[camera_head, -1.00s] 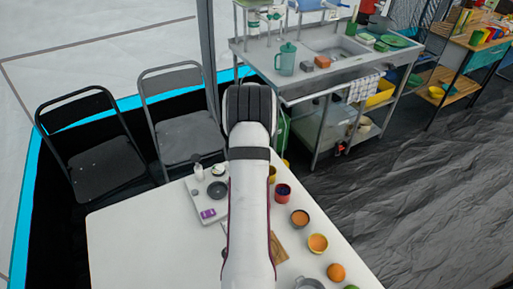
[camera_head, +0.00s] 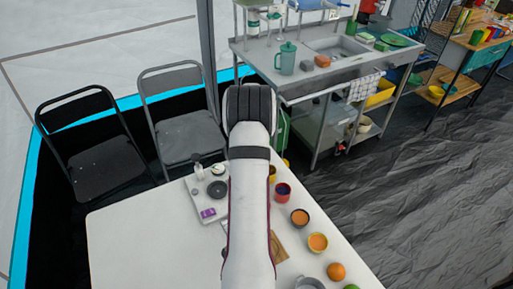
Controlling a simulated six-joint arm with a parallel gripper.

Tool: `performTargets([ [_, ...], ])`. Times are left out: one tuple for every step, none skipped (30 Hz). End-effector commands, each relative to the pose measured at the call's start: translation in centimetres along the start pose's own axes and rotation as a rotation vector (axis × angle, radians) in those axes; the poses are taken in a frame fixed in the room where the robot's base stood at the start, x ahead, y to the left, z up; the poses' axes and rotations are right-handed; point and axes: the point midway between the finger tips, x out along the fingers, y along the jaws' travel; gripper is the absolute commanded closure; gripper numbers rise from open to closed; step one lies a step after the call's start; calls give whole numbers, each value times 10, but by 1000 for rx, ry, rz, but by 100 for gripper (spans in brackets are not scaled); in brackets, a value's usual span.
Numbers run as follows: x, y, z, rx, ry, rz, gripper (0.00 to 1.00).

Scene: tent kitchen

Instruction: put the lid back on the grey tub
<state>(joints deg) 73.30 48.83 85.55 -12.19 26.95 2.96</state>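A grey round container (camera_head: 309,283) is cut off by the bottom edge of the view, on the white table. It may be the grey tub; whether it is covered I cannot tell. A dark round disc (camera_head: 217,188) lies on a pale tray left of my arm. It may be a lid or a small dish; I cannot tell. My white arm stretches up the middle of the view over the table and hides part of it. My gripper does not show, so what it holds is hidden.
The pale tray (camera_head: 192,187) also holds a purple item (camera_head: 208,212). The table's left side is clear.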

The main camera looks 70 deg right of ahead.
Motion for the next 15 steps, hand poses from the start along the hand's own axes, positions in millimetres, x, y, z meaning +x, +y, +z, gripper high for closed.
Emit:
performTargets([
  [0,0,0,0,0,0,95],
  [0,0,0,0,0,0,95],
  [0,0,0,0,0,0,95],
  [0,0,0,0,0,0,95],
  [0,0,0,0,0,0,95],
  [0,0,0,0,0,0,95],
  [0,0,0,0,0,0,95],
  [0,0,0,0,0,0,95],
  [0,0,0,0,0,0,38],
  [0,0,0,0,0,0,33],
  [0,0,0,0,0,0,27],
  [0,0,0,0,0,0,20],
  [0,0,0,0,0,0,15],
  [0,0,0,0,0,0,9],
  [0,0,0,0,0,0,8],
])
